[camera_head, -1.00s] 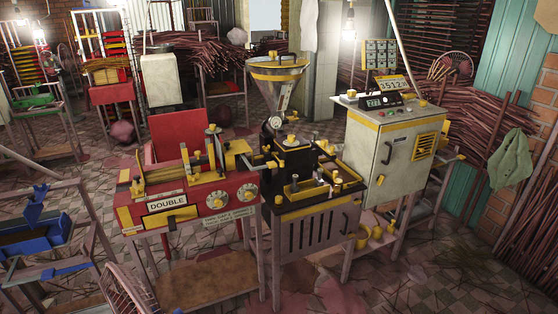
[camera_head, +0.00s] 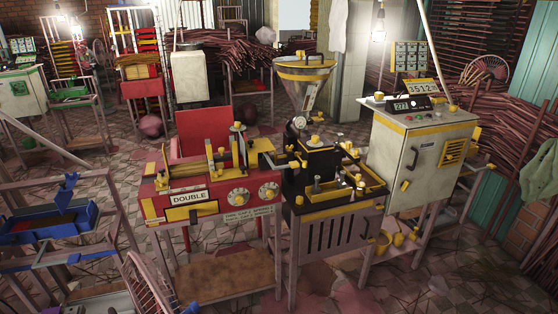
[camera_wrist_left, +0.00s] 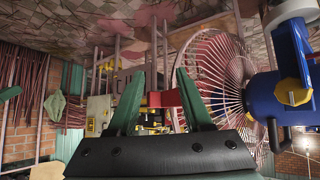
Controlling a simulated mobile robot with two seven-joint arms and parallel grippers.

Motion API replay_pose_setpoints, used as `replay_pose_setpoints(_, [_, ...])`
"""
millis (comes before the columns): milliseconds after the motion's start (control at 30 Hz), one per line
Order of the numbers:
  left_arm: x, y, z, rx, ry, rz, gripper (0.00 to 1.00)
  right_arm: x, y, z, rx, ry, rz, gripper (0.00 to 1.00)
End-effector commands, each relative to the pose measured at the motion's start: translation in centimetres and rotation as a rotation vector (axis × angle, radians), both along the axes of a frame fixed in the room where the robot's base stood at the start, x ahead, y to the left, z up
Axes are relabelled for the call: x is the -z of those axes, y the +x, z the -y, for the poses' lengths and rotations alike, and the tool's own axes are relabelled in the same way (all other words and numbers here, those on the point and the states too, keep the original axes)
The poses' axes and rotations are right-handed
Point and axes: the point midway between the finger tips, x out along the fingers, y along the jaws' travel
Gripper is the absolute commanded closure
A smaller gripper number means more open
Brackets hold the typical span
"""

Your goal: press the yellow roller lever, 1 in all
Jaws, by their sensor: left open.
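The red machine labelled DOUBLE (camera_head: 188,197) stands near the middle of the head view, with yellow bars and knobs on top. Beside it is the black machine (camera_head: 330,235) with yellow handles and a metal hopper (camera_head: 305,88) above. I cannot tell which of the yellow parts is the roller lever. My left gripper (camera_wrist_left: 157,73) shows in the left wrist view with two green fingers, open and empty. The machines appear small and far beyond the fingers there, with the floor at the top of the picture. My right gripper is not in view.
A round wire guard (camera_wrist_left: 215,70) and a blue part with a yellow knob (camera_wrist_left: 290,93) are close to my left gripper. A grey cabinet (camera_head: 415,155) stands right of the machines. A blue tray stand (camera_head: 50,225) is at the left. Tiled floor lies between.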

Motion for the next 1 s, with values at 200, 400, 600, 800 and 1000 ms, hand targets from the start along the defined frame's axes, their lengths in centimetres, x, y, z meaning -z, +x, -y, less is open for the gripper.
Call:
replay_pose_setpoints(200, [0.04, -0.03, -0.01, 0.000, 0.000, -0.001, 0.50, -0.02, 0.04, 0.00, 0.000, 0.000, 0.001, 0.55])
replay_pose_setpoints(400, [0.05, -0.05, -0.02, 0.000, 0.000, -0.001, 0.50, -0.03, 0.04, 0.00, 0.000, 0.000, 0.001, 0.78])
replay_pose_setpoints(600, [0.05, -0.06, -0.03, 0.000, 0.000, -0.002, 0.50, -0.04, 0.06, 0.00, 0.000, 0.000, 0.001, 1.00])
replay_pose_setpoints(800, [0.06, -0.06, -0.03, 0.000, 0.000, -0.002, 0.50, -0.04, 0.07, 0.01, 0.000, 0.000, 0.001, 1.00])
replay_pose_setpoints(1000, [0.07, -0.07, -0.04, 0.000, 0.000, -0.002, 0.50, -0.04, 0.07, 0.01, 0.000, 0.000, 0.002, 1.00])
